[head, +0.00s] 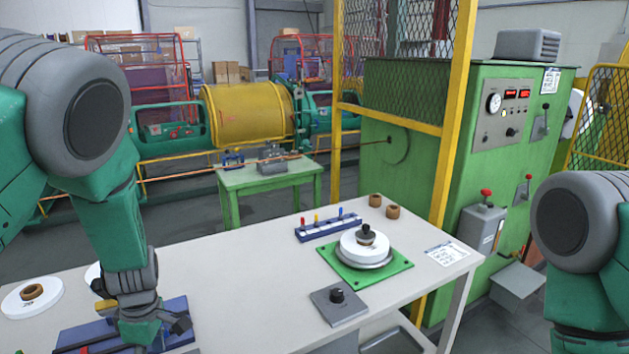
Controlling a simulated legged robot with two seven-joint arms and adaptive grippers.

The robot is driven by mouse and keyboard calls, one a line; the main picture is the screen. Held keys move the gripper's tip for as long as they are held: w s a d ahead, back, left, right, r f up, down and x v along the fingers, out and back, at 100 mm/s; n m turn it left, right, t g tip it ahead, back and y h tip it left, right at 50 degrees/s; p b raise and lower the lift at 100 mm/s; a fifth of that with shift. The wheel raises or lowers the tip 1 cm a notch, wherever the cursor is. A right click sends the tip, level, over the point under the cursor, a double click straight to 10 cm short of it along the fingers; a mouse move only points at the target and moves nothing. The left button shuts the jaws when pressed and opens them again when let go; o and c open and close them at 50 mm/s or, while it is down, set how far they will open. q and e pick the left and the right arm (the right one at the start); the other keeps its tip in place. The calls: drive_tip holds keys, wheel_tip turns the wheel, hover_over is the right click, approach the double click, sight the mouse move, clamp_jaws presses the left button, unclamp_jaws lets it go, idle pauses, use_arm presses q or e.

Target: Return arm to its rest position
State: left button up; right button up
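My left arm comes in from the left and hangs down over the white table (245,285). My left gripper (155,328) is low over a blue tray (178,308) at the table's front left. Its fingers are partly hidden by its own body, so I cannot tell whether it is open or holds something. My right arm (580,235) shows only as an elbow and a link at the right edge. My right gripper is out of the picture.
A green plate (393,273) carries a white disc with a black knob (366,235). Nearby are a grey block (339,304), a blue rack (328,228), two brown rings (384,205) and a paper label (447,253). A white spool (33,297) lies left. A yellow-framed cage and green cabinet (425,185) stand behind.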

use_arm(q)
drive_tip(key=s+a+f+m+y, duration=0.1)
drive_tip(key=s+a+f+m, duration=0.1)
drive_tip(key=s+f+m, duration=0.7)
drive_tip(key=s+d+f+m+h, duration=0.1)
drive_tip(key=s+d+m, duration=0.3)
drive_tip(key=s, duration=0.6)
drive_tip(key=s+d+f+m+h, duration=0.1)
drive_tip(key=s+d+f+m, duration=0.1)
drive_tip(key=s+m, duration=0.6)
wheel_tip(320, 180, down, 13)
drive_tip(key=d+t+b, duration=0.1)
drive_tip(key=d+b, duration=0.1)
drive_tip(key=b, duration=1.2)
drive_tip(key=shift+w+f+n, duration=0.15)
drive_tip(key=shift+w+n, duration=0.1)
drive_tip(key=shift+n, duration=0.15)
